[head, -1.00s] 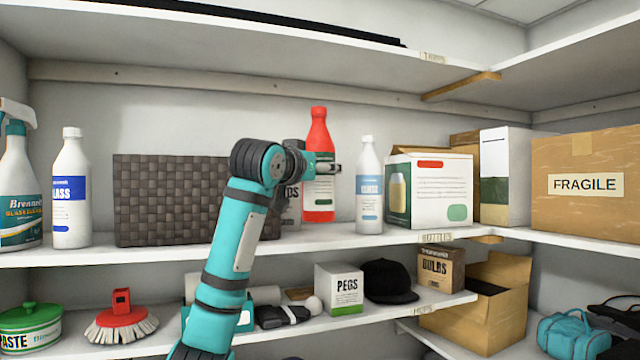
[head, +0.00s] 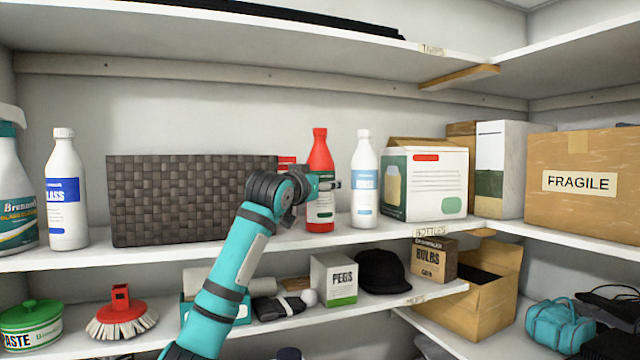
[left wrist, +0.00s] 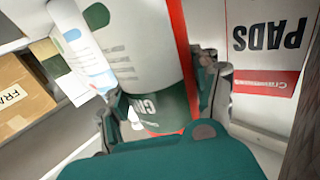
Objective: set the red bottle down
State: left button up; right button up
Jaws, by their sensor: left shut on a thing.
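The red bottle (head: 320,155) stands upright on the middle shelf (head: 390,240), just left of a white glass-cleaner bottle (head: 364,185). Its base appears to touch the shelf board. My left gripper (head: 328,185) comes in from the left and is shut around the bottle's body at the label. In the left wrist view the fingers (left wrist: 165,95) sit on both sides of the bottle's white and green label (left wrist: 140,45). My right gripper is not in view.
A dark woven basket (head: 190,200) stands left of the bottle. A box marked PADS (left wrist: 265,45) is close beside the gripper, mostly hidden in the head view. Right of the white bottle are a carton (head: 430,185) and a FRAGILE box (head: 580,205). The shelf above has clearance.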

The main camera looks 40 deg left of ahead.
pick_arm(q)
jog(key=shift+d, duration=0.1)
jog(key=o, duration=1.4)
jog(key=shift+o, duration=0.2)
jog(key=b+v, duration=0.5)
jog(key=v, duration=0.7)
jog(key=shift+b, duration=0.35)
jog(key=shift+r, duration=0.15)
